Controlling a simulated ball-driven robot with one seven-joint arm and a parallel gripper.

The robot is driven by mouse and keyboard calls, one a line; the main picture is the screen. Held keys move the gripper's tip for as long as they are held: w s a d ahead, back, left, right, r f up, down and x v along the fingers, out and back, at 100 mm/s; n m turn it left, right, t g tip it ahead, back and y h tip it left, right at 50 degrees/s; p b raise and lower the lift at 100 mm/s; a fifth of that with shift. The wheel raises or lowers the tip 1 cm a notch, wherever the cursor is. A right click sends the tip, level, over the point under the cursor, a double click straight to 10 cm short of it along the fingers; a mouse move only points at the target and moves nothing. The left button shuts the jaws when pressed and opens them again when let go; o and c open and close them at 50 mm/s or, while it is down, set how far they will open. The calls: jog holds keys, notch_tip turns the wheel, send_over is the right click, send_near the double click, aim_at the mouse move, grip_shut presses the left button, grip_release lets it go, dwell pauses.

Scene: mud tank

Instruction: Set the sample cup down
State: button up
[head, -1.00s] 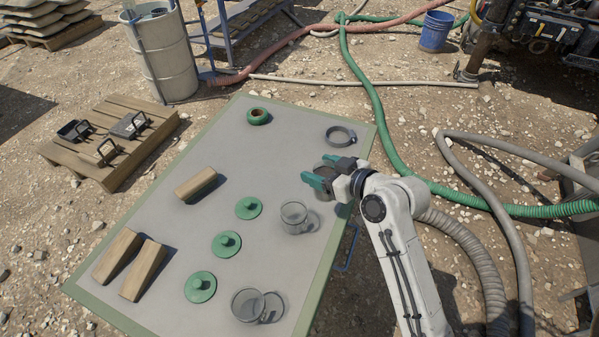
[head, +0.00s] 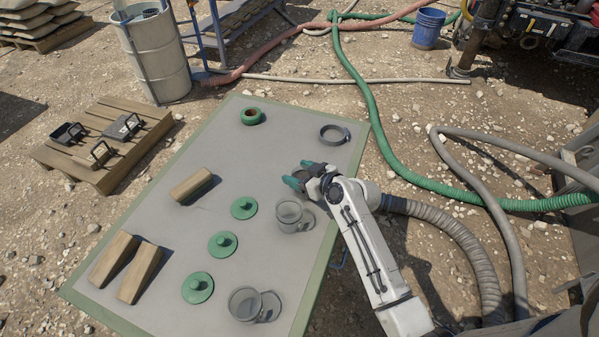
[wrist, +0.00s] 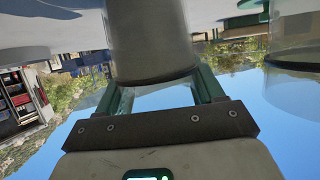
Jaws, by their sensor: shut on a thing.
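My gripper (head: 298,176) is over the right part of the grey table (head: 290,150), its green fingers pointing left. In the wrist view, which looks upside down, the fingers (wrist: 160,88) are shut on a grey, round-sided sample cup (wrist: 150,42). The cup's far end runs out of the top of that view. In the head view the gripper and arm hide most of the held cup; I cannot tell whether its base touches the table. Two other clear cups stand on the table, one just below the gripper (head: 288,214) and one near the front (head: 245,305).
Three green lids (head: 222,244) lie in a row left of the clear cups. Wooden blocks (head: 140,270) lie further left. A dark ring (head: 334,134) and a green ring (head: 251,117) lie at the back. Bare tabletop lies between the gripper and the rings.

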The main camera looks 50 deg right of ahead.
jog(key=shift+f, duration=0.1)
jog(key=o, duration=1.1)
